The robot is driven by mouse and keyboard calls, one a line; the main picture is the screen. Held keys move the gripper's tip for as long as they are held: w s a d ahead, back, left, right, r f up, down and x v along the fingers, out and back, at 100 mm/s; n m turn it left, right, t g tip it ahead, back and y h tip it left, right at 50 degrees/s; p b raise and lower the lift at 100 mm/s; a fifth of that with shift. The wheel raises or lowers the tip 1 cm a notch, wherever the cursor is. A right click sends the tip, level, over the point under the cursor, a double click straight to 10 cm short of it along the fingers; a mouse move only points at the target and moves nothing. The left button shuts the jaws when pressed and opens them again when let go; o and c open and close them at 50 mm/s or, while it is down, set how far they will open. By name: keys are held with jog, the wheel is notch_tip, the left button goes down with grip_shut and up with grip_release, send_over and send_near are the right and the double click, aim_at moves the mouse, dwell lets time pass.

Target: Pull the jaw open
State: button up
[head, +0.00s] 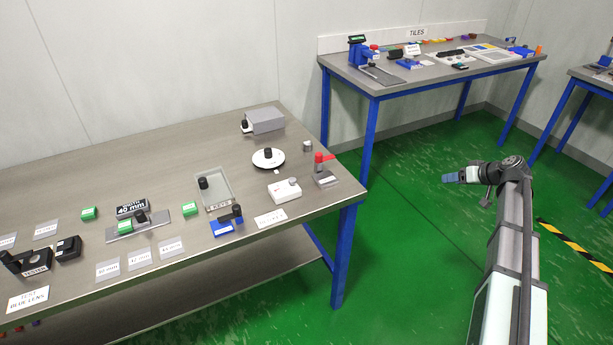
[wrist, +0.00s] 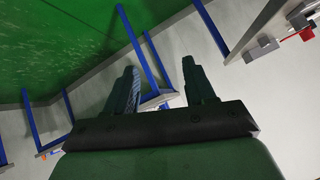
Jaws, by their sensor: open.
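A grey slide fixture (head: 112,235) lies on the near bench, in front of a black "40 mm" sign (head: 132,208). On it sit a green block (head: 125,227) and a black knob (head: 140,216), which look like its jaw parts. How wide the jaw stands is too small to tell. My gripper (head: 454,177) is far to the right of the bench, over the green floor. In the wrist view its two dark fingers (wrist: 160,82) are apart with nothing between them.
Near the fixture are loose green blocks (head: 190,208), a blue clamp-like device (head: 222,228), a grey tray (head: 228,188) and millimetre cards (head: 140,257). A white device (head: 285,191) and a red-handled device (head: 322,168) stand at the bench's right end. Open floor separates my arm from it.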

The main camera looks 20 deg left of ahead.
jog(key=a+r+g, duration=0.1)
jog(key=a+r, duration=0.1)
jog(key=a, duration=2.1)
jog(key=a+r, duration=0.3)
jog(key=a, duration=2)
jog(key=s+a+r, duration=0.1)
jog(key=s+a, duration=0.2)
jog(key=a, duration=0.5)
jog(key=s+a+r, duration=0.2)
jog(key=s+a, duration=0.1)
jog(key=a, duration=0.5)
jog(key=s+a+r+n, duration=0.1)
jog(key=s+a+r, duration=0.1)
jog(key=s+a, duration=0.95)
jog(key=s+a+r, duration=0.3)
jog(key=s+a, duration=0.5)
jog(key=a, duration=0.6)
jog(key=n+g+h, duration=0.5)
jog(key=n+h, duration=0.1)
jog(key=h, duration=0.1)
send_near(138, 212)
notch_tip(138, 212, down, 9)
jog(key=shift+w+f, duration=0.15)
jog(key=shift+f, duration=0.1)
